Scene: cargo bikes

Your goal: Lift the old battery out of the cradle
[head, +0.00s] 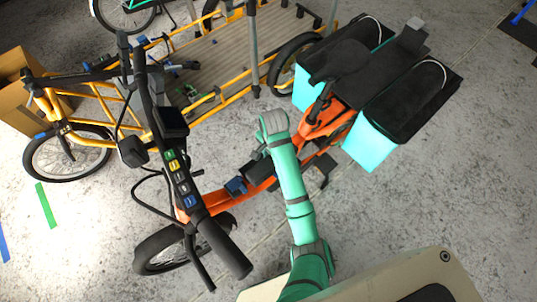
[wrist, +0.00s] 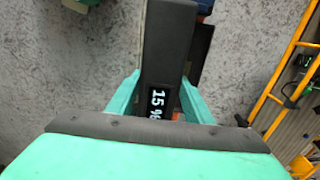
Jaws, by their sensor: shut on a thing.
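The old battery (wrist: 168,45) is a long dark grey block with a white-on-black display starting "15" in the wrist view. My gripper (wrist: 158,85) has its green fingers on both sides of it, shut on it. In the head view the battery (head: 258,170) is a dark block at the orange bike's low frame (head: 225,202), below my green wrist. My wrist and arm partly cover this spot. The cradle is mostly hidden, and I cannot tell whether the battery still touches it. A blue part (head: 236,186) sits on the frame beside the battery.
The orange bike's handlebar (head: 175,160) stands left of my arm. Black-topped turquoise panniers (head: 372,140) hang at its rear right. A yellow cargo bike (head: 205,105) stands behind. Concrete floor is free at the right.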

